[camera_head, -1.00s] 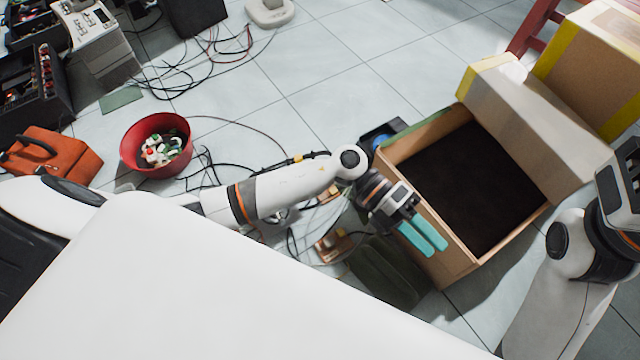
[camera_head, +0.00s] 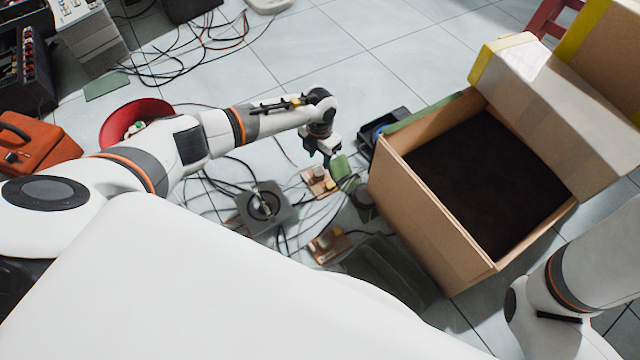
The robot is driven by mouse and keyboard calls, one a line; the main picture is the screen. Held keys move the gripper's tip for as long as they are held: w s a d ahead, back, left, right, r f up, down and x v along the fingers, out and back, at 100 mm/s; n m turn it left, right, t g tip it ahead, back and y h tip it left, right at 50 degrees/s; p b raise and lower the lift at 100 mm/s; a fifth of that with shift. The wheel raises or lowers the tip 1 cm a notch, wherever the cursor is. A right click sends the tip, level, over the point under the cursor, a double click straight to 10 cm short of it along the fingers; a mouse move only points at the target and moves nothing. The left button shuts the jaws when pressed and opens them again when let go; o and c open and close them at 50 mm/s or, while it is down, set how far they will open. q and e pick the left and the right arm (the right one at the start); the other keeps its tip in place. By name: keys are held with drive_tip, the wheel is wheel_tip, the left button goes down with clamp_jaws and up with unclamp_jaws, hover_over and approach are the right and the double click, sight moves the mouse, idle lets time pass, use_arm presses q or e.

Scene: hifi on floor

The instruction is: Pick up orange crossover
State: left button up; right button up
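Two small orange-brown boards with parts on them, which look like crossovers, lie on the tiled floor among cables. The upper board (camera_head: 318,183) is just below my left gripper in the picture. The lower board (camera_head: 328,246) lies nearer my body. My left gripper (camera_head: 327,160) points down over the floor close to the upper board. Its fingers are small, dark and partly hidden by the wrist, so their opening and any contact are unclear. My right gripper is out of the picture; only part of that arm shows at the lower right.
A cardboard box (camera_head: 430,219) with a dark inside stands to the right. A grey speaker driver (camera_head: 266,206), a green piece (camera_head: 345,174) and loose cables lie around the boards.

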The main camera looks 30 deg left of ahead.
sight(319, 172)
use_arm(q)
drive_tip(key=shift+s+a+f+b, duration=0.1)
drive_tip(key=shift+f+b, duration=2.75)
drive_tip(key=shift+f, duration=0.6)
drive_tip(key=shift+r, duration=0.1)
drive_tip(key=c, duration=0.8)
drive_tip(key=shift+c, duration=0.2)
drive_tip(key=shift+r, duration=0.1)
